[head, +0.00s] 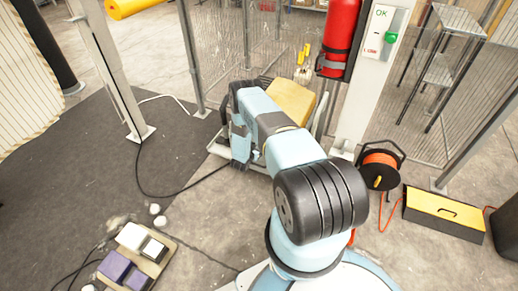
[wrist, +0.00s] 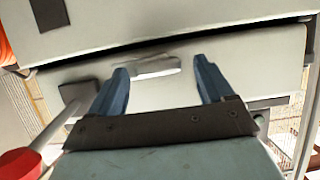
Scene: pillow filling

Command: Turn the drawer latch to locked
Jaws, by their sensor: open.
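In the wrist view my gripper (wrist: 161,67) has its two blue fingers spread apart, with nothing held. They point at a pale drawer front (wrist: 225,68). A short pale bar (wrist: 150,68), perhaps a handle or the latch, is on that front and shows between the fingertips; I cannot tell if they touch it. At the left, a grey rod (wrist: 62,128) with a red knob (wrist: 20,164) runs towards a dark square plate (wrist: 78,92); I cannot tell whether this is the latch. In the head view my arm hides the gripper and the drawer.
A dark gap runs under the upper pale panel (wrist: 170,20). In the head view, a red extinguisher (head: 340,38), a post, an orange cable reel (head: 380,168) and a yellow-topped box (head: 445,210) stand right of my arm. Cables cross the floor at left.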

